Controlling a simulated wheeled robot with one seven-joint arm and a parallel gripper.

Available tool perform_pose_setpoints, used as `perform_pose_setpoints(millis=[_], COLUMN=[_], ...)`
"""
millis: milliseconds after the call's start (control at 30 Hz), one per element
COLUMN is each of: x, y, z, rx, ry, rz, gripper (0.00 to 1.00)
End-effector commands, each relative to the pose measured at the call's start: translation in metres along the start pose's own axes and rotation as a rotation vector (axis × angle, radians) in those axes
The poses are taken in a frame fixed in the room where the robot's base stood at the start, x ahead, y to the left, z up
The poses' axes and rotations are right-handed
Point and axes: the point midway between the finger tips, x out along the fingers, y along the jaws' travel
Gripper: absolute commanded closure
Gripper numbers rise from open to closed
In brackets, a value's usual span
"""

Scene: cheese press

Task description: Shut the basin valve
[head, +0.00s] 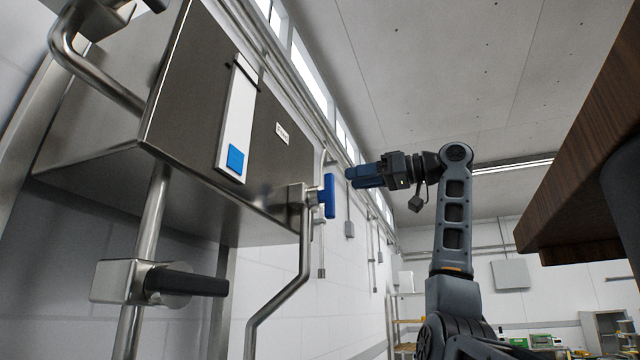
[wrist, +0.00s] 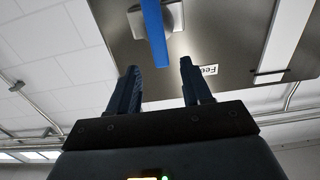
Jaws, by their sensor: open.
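A steel basin (head: 215,85) hangs on the left wall. A valve with a blue handle (head: 328,195) sits at its lower right corner, on a pipe that bends downward. In the wrist view the blue handle (wrist: 154,32) is a long bar in front of a square steel body, above and between my fingertips. My gripper (head: 350,178) is open and empty, to the right of the handle, with a gap visible in the head view. The wrist view shows both dark blue fingers of my gripper (wrist: 159,74) spread apart. Contact with the handle is not seen.
A second valve with a black lever (head: 187,282) is on the pipe below the basin. A white strip with a blue square (head: 236,158) and a small label (head: 282,133) are on the basin's face. A wooden tabletop (head: 580,170) juts in at right.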

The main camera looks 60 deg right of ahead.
Motion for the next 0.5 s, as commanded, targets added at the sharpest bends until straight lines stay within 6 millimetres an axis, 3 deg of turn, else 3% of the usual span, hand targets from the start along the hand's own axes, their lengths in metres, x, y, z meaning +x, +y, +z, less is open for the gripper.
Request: perform_pose_setpoints(millis=[500], x=[0.068], y=[0.000], z=[-0.001], rx=[0.002], ry=[-0.001], rz=[-0.001], gripper=[0.51])
